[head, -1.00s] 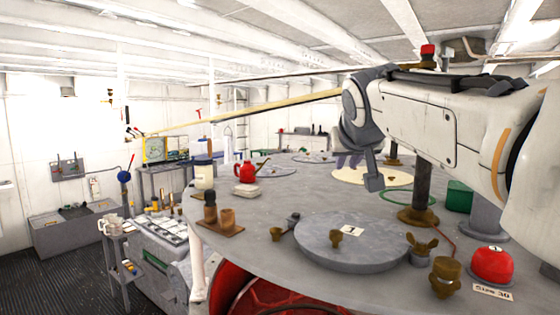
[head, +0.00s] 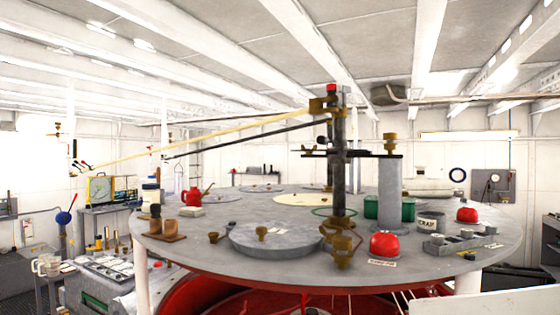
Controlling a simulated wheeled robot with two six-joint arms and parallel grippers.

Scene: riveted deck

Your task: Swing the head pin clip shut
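A dark post (head: 338,165) stands upright on the round grey table. At its top is a brass head fitting (head: 322,105) under a red cap (head: 331,89). A long yellow pole (head: 215,137) and a dark rod (head: 245,137) run from the post down to the left. The head pin clip is too small to make out, and I cannot tell whether it is open or shut. Neither of my grippers is in view.
The grey table (head: 440,262) carries a raised disc (head: 275,240), red domes (head: 385,245), green boxes (head: 405,209) and a grey column (head: 389,190) near the post. A red kettle (head: 190,196) stands at left. Ceiling beams run overhead.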

